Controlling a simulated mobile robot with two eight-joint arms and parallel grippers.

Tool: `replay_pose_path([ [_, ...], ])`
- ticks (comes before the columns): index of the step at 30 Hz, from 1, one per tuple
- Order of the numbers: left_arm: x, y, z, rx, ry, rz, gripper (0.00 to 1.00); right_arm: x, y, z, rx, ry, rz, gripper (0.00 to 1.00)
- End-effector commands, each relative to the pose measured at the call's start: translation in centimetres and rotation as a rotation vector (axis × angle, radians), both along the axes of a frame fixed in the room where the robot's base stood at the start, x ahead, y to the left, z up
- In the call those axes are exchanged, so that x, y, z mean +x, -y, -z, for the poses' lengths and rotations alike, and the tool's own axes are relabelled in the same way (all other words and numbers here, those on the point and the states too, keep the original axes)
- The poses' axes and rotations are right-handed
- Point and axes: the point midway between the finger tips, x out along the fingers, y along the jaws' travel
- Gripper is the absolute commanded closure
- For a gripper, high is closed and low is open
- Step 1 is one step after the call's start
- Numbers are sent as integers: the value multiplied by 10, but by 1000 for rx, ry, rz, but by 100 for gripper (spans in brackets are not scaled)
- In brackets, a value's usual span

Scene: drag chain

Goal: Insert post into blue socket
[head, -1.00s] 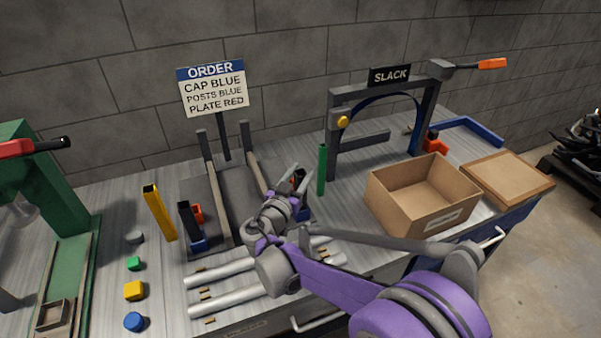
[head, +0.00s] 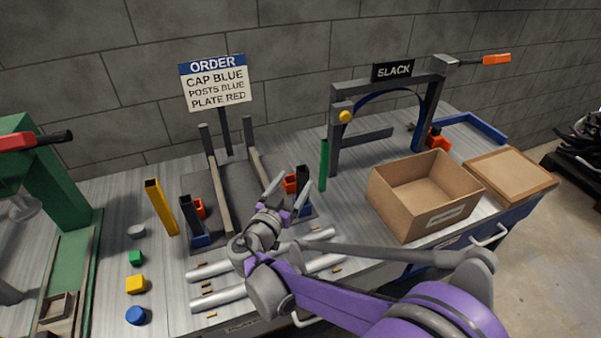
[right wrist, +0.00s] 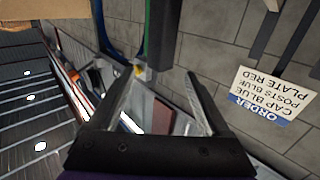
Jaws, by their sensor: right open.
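A dark post (head: 303,176) stands upright at the right side of the grey fixture, above a blue socket (head: 307,210). My finger partly covers its base, so how deep it sits cannot be told. Another dark post (head: 190,212) stands upright in the left blue socket (head: 200,240). Orange sockets show behind each, on the left (head: 200,208) and right (head: 290,184). My right gripper (head: 288,190) is open, just left of and in front of the right post. In the right wrist view, its spread fingers (right wrist: 163,92) hold nothing. My left gripper is not in view.
Yellow (head: 160,208) and green (head: 323,165) posts stand outside the fixture. Silver rods (head: 220,295) lie in front. The cardboard box (head: 420,190), slack frame (head: 335,125) and green press (head: 60,210) flank the fixture. The order sign (head: 215,85) stands behind it.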

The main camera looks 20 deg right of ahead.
Motion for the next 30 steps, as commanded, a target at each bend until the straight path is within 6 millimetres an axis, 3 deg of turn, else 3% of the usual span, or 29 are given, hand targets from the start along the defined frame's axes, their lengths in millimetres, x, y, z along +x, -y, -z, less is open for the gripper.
replay_pose_path([
  [6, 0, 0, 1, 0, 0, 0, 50, -28, -25, 0, 1, -1, -2, 19],
  [12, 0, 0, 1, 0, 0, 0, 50, -38, -32, 0, -1, -1, 0, 19],
  [26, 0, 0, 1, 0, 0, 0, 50, -38, -32, 0, 0, -1, 1, 19],
  [30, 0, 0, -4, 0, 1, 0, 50, -45, -17, 1, 6, -69, 20, 19],
])
